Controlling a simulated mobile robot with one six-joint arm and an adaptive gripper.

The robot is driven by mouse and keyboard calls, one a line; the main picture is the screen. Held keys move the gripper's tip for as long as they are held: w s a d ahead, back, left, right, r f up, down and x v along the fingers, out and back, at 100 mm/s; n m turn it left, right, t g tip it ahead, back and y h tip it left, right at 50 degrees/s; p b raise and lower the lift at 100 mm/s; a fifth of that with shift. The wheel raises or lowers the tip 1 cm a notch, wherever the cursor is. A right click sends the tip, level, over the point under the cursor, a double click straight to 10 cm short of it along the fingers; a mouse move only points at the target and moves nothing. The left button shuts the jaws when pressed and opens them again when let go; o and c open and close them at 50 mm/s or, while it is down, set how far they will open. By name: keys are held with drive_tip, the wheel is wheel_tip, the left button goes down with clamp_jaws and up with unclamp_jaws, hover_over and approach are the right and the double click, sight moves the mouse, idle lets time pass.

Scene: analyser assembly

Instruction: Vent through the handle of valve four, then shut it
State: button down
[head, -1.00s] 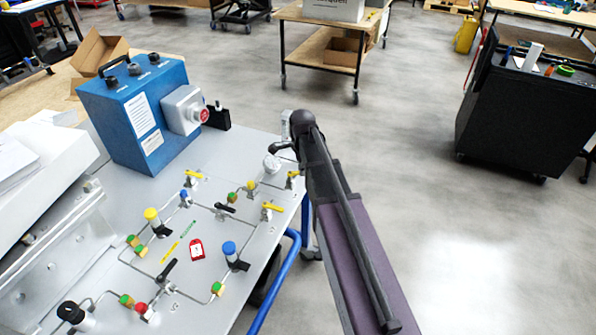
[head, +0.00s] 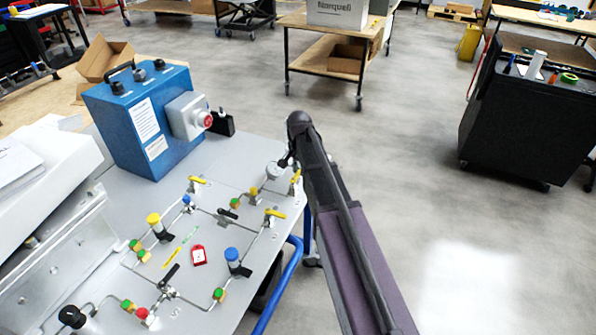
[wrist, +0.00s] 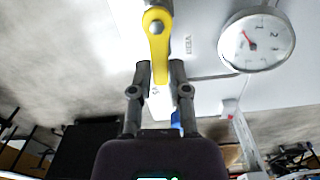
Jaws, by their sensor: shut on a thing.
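A yellow lever handle (wrist: 158,50) on a valve fills the upper middle of the wrist view. Its far end lies between the fingertips of my gripper (wrist: 160,72), which is shut on it. In the head view my gripper (head: 287,161) is at the panel's far right corner, mostly hidden behind my arm. The yellow handle (head: 296,177) shows just below it there. Small lettering beside the handle in the wrist view is too blurred to read surely.
A round pressure gauge (wrist: 257,42) with a red needle sits close to the handle. A blue box (head: 140,120) stands at the back left.

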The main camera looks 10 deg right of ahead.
drive_tip(key=shift+w+a+n, duration=0.1)
drive_tip(key=shift+w+n, duration=0.25)
drive_tip(key=shift+n, duration=0.35)
drive_tip(key=c, duration=0.6)
unclamp_jaws()
drive_tip(key=shift+a, duration=0.1)
drive_tip(key=shift+s, duration=0.1)
